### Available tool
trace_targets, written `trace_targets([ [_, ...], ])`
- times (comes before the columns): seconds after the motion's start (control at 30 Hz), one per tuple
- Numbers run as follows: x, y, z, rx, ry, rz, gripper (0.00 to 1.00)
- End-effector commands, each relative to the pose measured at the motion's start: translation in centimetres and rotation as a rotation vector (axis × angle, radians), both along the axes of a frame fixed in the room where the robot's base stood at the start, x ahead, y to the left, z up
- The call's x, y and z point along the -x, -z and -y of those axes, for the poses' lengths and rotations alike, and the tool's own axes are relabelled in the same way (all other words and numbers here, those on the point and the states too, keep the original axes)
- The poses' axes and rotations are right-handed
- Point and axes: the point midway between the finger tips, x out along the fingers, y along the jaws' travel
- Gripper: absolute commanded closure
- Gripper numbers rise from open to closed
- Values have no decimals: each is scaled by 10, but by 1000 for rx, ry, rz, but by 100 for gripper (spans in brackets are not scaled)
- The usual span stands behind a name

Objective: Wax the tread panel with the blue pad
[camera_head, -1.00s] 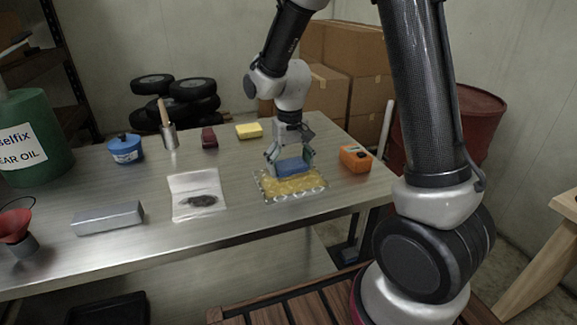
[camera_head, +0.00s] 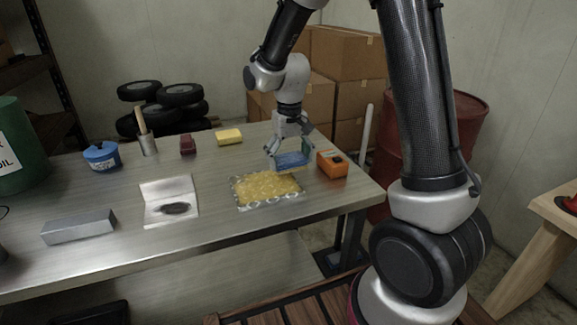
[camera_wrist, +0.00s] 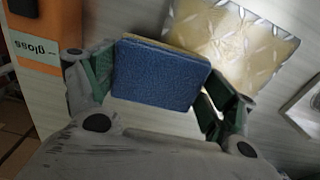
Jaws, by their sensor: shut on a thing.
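The tread panel (camera_head: 267,190) lies flat near the table's front right, its raised tread bars showing at the front edge. A cloudy yellow film covers most of it; it also shows in the wrist view (camera_wrist: 225,42). My gripper (camera_head: 290,153) is shut on the blue pad (camera_head: 292,161), just beyond the panel's right back corner. In the wrist view the pad (camera_wrist: 160,75) sits between both fingers, its blue face showing and a thin yellowish edge behind. I cannot tell whether the pad touches the table.
An orange box (camera_head: 331,164), marked "gloss" in the wrist view (camera_wrist: 48,40), stands close right of the pad.

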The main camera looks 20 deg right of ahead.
Motion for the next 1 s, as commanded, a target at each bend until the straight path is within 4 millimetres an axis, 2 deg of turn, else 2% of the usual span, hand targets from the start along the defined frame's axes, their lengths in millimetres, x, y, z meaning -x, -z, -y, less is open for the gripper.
trace_targets([
  [0.6, -1, -53, 8, 0, 2, -3, 38],
  [1.0, -1, -58, 9, 1, 3, -5, 38],
])
